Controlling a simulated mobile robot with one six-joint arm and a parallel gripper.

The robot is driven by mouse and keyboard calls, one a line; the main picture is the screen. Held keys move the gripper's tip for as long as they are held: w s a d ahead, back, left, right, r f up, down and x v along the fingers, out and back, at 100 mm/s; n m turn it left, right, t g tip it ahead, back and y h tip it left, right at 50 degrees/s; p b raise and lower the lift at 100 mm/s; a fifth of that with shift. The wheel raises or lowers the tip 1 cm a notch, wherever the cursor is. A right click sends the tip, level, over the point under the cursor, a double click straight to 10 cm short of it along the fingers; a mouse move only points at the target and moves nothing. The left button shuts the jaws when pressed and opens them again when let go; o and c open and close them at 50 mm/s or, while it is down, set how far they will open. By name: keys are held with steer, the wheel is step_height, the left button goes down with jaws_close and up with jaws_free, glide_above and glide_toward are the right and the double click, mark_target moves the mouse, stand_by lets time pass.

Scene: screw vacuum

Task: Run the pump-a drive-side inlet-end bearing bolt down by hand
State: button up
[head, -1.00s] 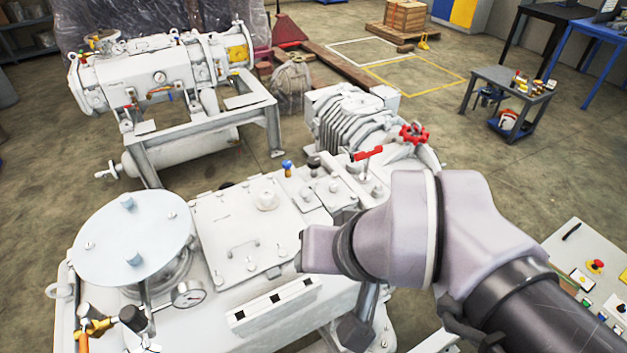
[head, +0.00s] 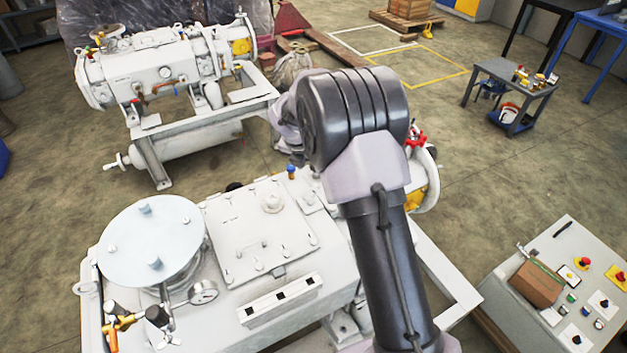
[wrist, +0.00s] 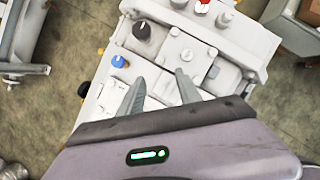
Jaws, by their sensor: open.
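A white pump unit (head: 325,295) fills the front of the head view, with a flat round lid at its left. In the wrist view the top of a white machine (wrist: 235,42) lies ahead of my gripper, with a blue knob (wrist: 118,61), a black knob (wrist: 141,30) and grey round fittings. My gripper (wrist: 159,76) is open and empty, its two fingers apart above that machine top. In the head view my arm hides the gripper and most of the pump's far end. I cannot pick out the bearing bolt in either view.
A second white machine (head: 165,75) on a frame stands at the back left. A control panel (head: 560,300) with a brown box (head: 537,283) is at the lower right. A small grey cart (head: 510,85) stands at the right. Open floor lies between them.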

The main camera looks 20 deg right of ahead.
mark_target(316, 184)
steer(key=b+x, duration=0.3)
steer(key=x, duration=0.9)
jaws_close()
